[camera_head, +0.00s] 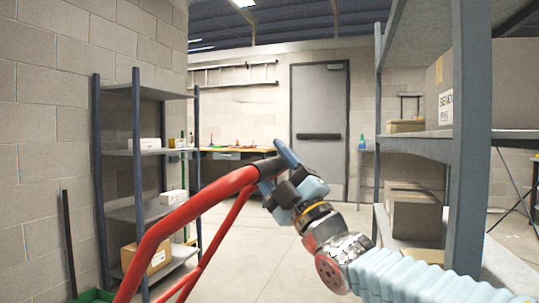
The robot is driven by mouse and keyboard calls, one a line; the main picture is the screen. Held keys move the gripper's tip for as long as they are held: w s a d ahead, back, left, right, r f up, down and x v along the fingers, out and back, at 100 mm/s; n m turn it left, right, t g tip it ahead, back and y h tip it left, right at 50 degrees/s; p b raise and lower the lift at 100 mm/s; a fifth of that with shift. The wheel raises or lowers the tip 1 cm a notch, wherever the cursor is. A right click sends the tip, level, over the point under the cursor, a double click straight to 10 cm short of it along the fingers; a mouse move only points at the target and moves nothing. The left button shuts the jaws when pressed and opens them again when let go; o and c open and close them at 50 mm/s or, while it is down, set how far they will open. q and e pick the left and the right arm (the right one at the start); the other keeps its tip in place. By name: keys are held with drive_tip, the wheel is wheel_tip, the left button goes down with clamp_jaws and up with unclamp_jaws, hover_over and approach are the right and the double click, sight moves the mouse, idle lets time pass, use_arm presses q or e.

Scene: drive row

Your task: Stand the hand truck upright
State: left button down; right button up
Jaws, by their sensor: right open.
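The red hand truck (216,189) rises from the bottom left of the head view, its bent tube frame close to me. Its tube slants up to the right and ends in a black grip (261,168). My right gripper (278,173), with pale blue fingers, is at this black grip. Its jaws are open, with the end of the grip between or right beside the fingers; I cannot tell whether they touch it. The lower part of the hand truck, with wheels and toe plate, is out of view. My left gripper is not in view.
A grey shelf rack (137,160) with boxes stands at the left by the block wall. Another rack (470,130) with cartons stands close on the right. A workbench (228,150) and a grey door (319,110) are at the back. The floor (255,250) between the racks is clear.

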drive_tip(key=shift+w+a+r, duration=0.3)
clamp_jaws()
idle(0.3)
